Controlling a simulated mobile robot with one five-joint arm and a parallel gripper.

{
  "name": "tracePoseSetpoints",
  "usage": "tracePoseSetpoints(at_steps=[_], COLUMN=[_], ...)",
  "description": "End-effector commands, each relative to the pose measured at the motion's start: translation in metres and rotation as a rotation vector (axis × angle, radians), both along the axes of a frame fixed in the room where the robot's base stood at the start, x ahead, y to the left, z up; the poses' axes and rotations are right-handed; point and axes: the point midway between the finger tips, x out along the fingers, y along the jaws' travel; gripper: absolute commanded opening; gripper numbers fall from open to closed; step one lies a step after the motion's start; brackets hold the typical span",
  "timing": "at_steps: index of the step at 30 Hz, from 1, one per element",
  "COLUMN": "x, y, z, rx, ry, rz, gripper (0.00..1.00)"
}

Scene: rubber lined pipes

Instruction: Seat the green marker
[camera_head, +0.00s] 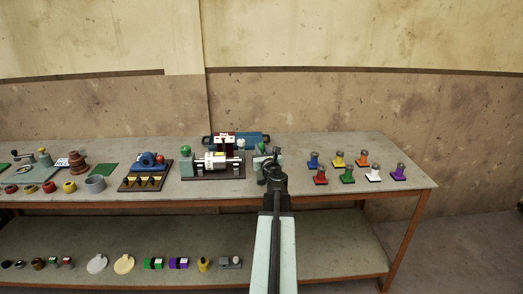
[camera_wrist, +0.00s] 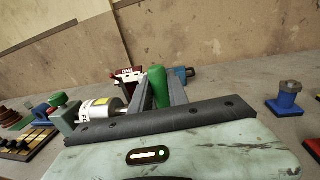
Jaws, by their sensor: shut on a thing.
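A green rounded peg, which looks like the green marker (camera_wrist: 157,85), stands upright between the two fingers of my gripper (camera_wrist: 160,88) in the wrist view. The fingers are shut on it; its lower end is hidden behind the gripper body. In the head view my gripper (camera_head: 270,163) is over the bench, right of the grey machine, and the marker is hard to make out there. A green stand (camera_head: 347,175) is in the front row of coloured stands to the right, apart from my gripper.
A machine with a white cylinder (camera_head: 214,161) and a green knob (camera_head: 186,150) stands just left of my gripper. A blue toolbox (camera_head: 250,138) is behind. Other coloured stands, including a blue one (camera_wrist: 288,100), surround the green stand. Bench (camera_head: 410,178) space between gripper and stands is clear.

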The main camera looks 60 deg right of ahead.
Motion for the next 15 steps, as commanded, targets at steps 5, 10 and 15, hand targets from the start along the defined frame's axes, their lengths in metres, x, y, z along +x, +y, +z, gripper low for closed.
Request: tracePoseSetpoints(at_steps=[5,10,15], x=[0.0,0.0,0.001], y=[0.0,0.0,0.0], z=[-0.006,-0.01,-0.014], rx=[0.0,0.0,0.0], ry=[0.0,0.0,0.0], rz=[0.0,0.001,0.001], gripper=[0.0,0.0,0.0])
